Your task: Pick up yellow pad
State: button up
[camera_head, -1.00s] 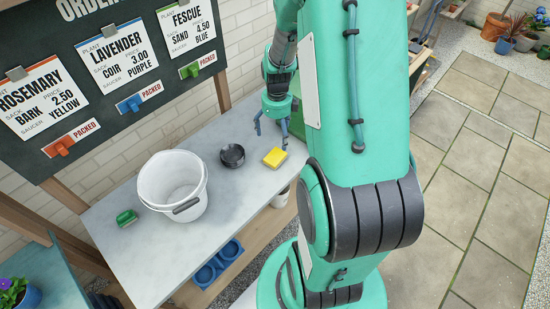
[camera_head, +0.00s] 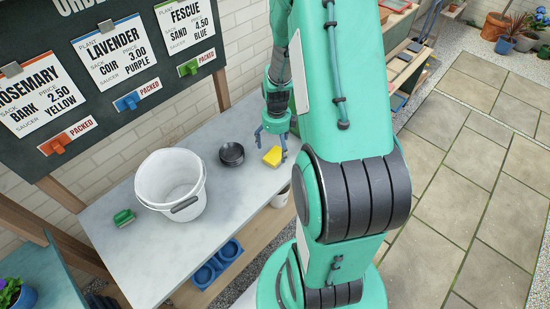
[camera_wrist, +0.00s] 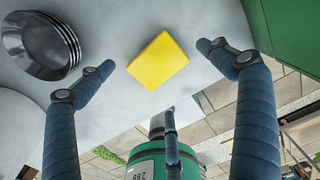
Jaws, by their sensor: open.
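The yellow pad (camera_head: 272,156) lies flat on the grey-white table (camera_head: 121,246), right of a stack of dark bowls. In the wrist view the yellow pad (camera_wrist: 158,61) sits between and just beyond the two fingertips. My gripper (camera_head: 270,144) is open above and around the pad; in the wrist view my gripper (camera_wrist: 154,57) has its blue fingers spread wide with a gap on each side of the pad. Whether a finger touches the pad in the head view cannot be told. Nothing is held.
The dark bowls (camera_head: 231,154) stand left of the pad; they also show in the wrist view (camera_wrist: 40,45). A green surface (camera_wrist: 292,30) is close on the right in the wrist view.

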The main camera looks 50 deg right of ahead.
aim_at(276, 156)
jog(key=shift+f, duration=0.1)
jog(key=shift+f+b, duration=0.8)
jog(key=shift+f, duration=1.75)
jog(key=shift+a, duration=0.1)
jog(key=c, duration=1.6)
